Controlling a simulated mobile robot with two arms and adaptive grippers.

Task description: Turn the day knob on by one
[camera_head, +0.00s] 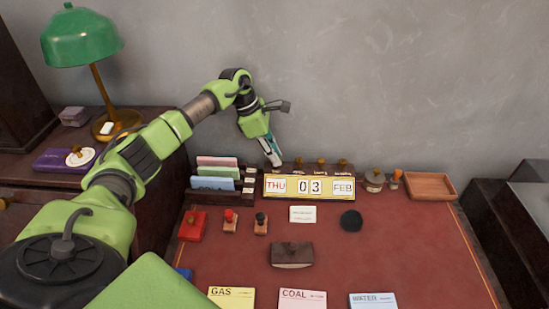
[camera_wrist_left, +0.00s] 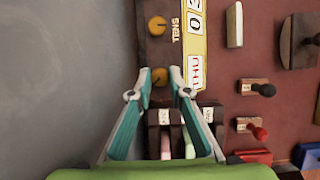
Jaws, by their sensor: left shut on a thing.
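The cream desk calendar (camera_head: 309,196) stands at the back of the red desk and reads THU 03 FEB. Its THU end and part of the number also show in the wrist view (camera_wrist_left: 192,45). Small brass knobs stand along its top. My left gripper (camera_head: 274,158) comes down from above at the calendar's left end. In the wrist view its two fingertips are closed around the yellowish day knob (camera_wrist_left: 160,76), beside the THU window. The head view hides this knob behind the gripper. The tens knob (camera_wrist_left: 157,26) is free beside it. My right gripper is not in view.
A card rack (camera_head: 215,186) stands just left of the calendar. Stamps (camera_head: 261,224), a black round pad (camera_head: 351,220) and a blotter (camera_head: 292,255) lie in front. A wooden tray (camera_head: 430,186) is at the back right. The grey wall is close behind.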

